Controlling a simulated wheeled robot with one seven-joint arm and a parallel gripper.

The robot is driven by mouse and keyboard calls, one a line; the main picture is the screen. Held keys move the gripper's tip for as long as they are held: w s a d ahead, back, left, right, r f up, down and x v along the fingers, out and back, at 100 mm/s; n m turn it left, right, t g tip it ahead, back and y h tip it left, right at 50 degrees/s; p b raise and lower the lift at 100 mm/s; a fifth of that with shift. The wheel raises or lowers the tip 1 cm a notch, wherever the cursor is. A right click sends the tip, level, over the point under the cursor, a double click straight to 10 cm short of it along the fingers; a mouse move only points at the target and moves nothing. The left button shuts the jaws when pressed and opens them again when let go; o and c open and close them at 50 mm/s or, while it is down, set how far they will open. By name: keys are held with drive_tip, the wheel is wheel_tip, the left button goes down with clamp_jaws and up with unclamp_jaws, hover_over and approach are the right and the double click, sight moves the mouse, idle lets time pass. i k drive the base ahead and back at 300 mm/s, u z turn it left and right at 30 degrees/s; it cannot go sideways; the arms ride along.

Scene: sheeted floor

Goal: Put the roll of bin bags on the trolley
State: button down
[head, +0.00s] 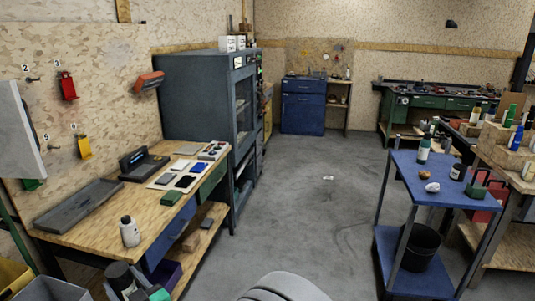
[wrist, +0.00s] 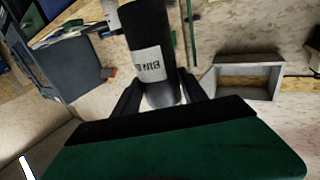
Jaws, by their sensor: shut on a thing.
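My gripper (wrist: 160,92) is shut on the roll of bin bags (wrist: 150,50), a black cylinder with a white printed label. In the wrist view the fingers lie on either side of its near end. A dark cylinder at the lower left of the head view, beside a green and black part, seems to be the same roll in my gripper. The trolley (head: 443,182) is blue with two shelves and stands at the right, well apart from my gripper. Its top holds a green bottle (head: 424,150), a dark labelled jar (head: 457,172), a white lump (head: 432,187) and a green object (head: 477,191).
A black bucket (head: 418,247) stands on the trolley's lower shelf. A wooden workbench (head: 100,229) with a white bottle (head: 129,232) is at the left. Grey and yellow bins show at the lower left. A crowded bench stands right of the trolley. The middle floor (head: 310,210) is mostly clear.

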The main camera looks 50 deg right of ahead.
sight(448, 162)
drive_tip(key=z, duration=1.2)
drive_tip(key=i, duration=1.45)
drive_tip(key=z, duration=1.4)
drive_tip(key=i, duration=2.25)
drive_tip(key=z, duration=0.4)
